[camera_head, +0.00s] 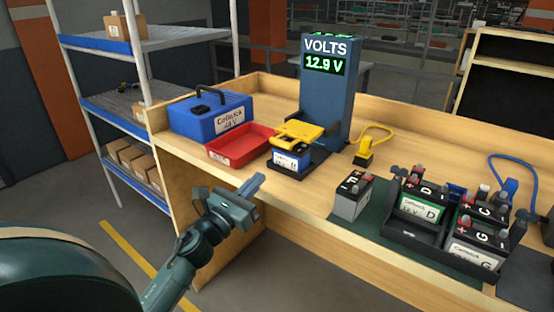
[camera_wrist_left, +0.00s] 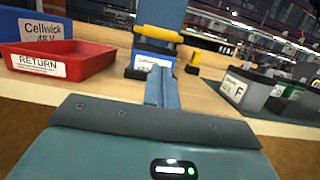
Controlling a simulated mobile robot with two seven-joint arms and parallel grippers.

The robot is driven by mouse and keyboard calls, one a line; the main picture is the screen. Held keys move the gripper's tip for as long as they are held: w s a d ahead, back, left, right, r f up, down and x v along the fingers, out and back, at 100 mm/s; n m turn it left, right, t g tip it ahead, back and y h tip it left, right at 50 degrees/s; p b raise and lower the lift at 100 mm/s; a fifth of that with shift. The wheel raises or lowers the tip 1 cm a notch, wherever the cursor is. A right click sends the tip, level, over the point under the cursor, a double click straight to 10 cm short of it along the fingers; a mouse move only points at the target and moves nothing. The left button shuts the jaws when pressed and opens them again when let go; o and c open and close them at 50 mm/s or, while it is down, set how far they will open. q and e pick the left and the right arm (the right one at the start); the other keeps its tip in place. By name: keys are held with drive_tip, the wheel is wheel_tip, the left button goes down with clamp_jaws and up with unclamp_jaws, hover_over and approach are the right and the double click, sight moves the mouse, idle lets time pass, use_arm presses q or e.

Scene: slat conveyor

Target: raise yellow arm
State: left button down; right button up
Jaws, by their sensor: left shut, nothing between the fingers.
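The yellow arm (camera_head: 300,133) lies roughly level over a blue and white battery (camera_head: 290,161) at the foot of the blue volts tester (camera_head: 327,95), whose display reads 12.9 V. In the left wrist view the yellow arm (camera_wrist_left: 158,34) is ahead of my fingers, above the battery (camera_wrist_left: 148,63). My left gripper (camera_head: 256,182) is in front of the bench edge, nearer than the tester and apart from the yellow arm. Its fingers (camera_wrist_left: 160,88) are shut with nothing between them. My right gripper is in neither view.
A red return tray (camera_head: 240,146) and a blue case (camera_head: 208,114) stand left of the tester. A yellow cabled plug (camera_head: 364,150) stands to its right. Battery F (camera_head: 350,195) and a black rack (camera_head: 412,228) of batteries are farther right. Bare wood lies before the tester.

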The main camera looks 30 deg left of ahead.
use_arm(q)
drive_tip(key=p, duration=0.3)
approach(294, 134)
drive_tip(key=w, duration=0.3)
drive_tip(key=shift+w+d+f, duration=0.15)
drive_tip(key=shift+w+f, duration=0.15)
drive_tip(key=shift+f, duration=0.1)
drive_tip(key=shift+r, duration=0.1)
